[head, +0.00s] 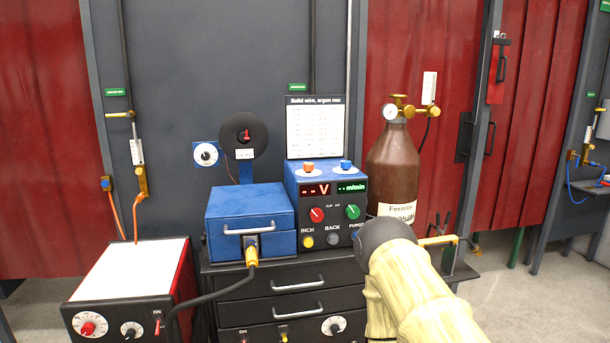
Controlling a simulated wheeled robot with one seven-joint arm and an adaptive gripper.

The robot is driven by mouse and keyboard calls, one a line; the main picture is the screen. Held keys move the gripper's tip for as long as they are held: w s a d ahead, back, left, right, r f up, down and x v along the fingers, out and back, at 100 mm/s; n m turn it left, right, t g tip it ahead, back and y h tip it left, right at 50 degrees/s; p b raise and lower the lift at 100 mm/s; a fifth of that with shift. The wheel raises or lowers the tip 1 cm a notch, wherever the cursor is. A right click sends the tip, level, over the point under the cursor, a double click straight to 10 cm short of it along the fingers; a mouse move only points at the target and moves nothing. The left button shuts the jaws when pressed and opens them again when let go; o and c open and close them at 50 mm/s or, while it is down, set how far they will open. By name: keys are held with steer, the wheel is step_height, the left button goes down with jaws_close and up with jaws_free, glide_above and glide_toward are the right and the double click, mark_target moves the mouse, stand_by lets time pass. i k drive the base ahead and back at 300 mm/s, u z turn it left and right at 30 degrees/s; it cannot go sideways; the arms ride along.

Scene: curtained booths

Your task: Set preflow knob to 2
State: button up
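A blue welding machine stands on a dark cabinet. Its front panel (331,229) has a red knob (317,215) and a green knob (352,212), with yellow, grey and blue buttons below. Above them are a red display reading "-- V" and a green display. A black knob on a white dial (333,326) is low on the cabinet. I cannot read which knob is marked preflow, nor any setting. My arm, in a beige sleeve with a dark rounded end, rises at the lower right, in front of the panel's right edge. No gripper fingers show.
A brown gas cylinder (394,160) with a brass regulator stands behind my arm. A red-sided box (134,271) with knobs is at the lower left. A cable runs from the blue drawer unit (251,205). Open floor lies at the right.

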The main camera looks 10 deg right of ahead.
mark_target(345, 165)
steer(key=k, duration=1.1)
steer(key=z, duration=0.8)
steer(key=i, duration=1)
steer(key=u, duration=0.65)
steer(key=i, duration=0.7)
steer(key=u, duration=0.65)
